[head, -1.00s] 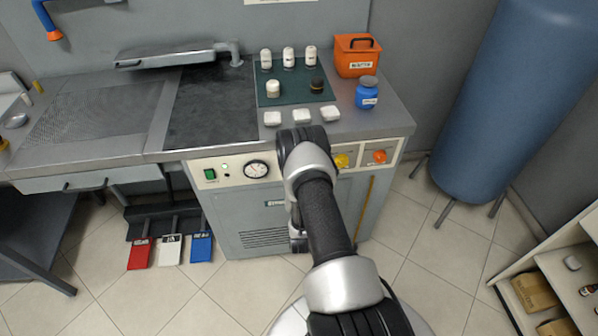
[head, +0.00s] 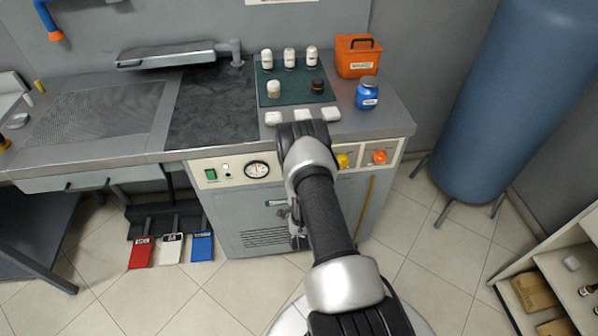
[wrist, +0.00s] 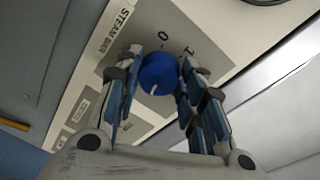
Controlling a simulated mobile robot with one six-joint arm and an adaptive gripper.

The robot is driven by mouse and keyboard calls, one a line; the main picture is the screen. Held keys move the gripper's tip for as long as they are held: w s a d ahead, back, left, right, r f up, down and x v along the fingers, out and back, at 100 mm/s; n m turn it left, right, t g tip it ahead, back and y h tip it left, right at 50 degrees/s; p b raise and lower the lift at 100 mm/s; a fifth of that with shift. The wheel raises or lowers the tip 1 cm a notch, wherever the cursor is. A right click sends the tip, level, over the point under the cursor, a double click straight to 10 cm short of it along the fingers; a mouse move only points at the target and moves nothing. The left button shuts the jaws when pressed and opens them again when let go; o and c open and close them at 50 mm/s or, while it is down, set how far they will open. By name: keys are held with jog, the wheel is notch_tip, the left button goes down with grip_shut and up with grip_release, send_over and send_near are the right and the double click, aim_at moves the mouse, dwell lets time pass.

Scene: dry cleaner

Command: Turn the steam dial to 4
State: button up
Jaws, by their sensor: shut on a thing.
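The blue steam dial (wrist: 158,74) sits on a light grey panel patch in the wrist view. A white mark shows on its face, on the side toward my gripper's palm. My gripper (wrist: 160,60) is shut on the dial, with one finger on each side of it. The steam label (wrist: 120,25) is partly readable. In the head view, my arm hides the dial and most of my gripper.
The control panel (head: 235,184) carries a pressure gauge (head: 257,169), a green switch (head: 211,174), a yellow knob (head: 343,161) and an orange knob (head: 379,156). White blocks (head: 331,114) lie near the counter edge above. The floor in front is clear.

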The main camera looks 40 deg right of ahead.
dwell(0.4)
jog(key=o, duration=1)
jog(key=shift+o, duration=0.2)
jog(key=v, duration=0.7)
jog(key=shift+s+a, duration=0.2)
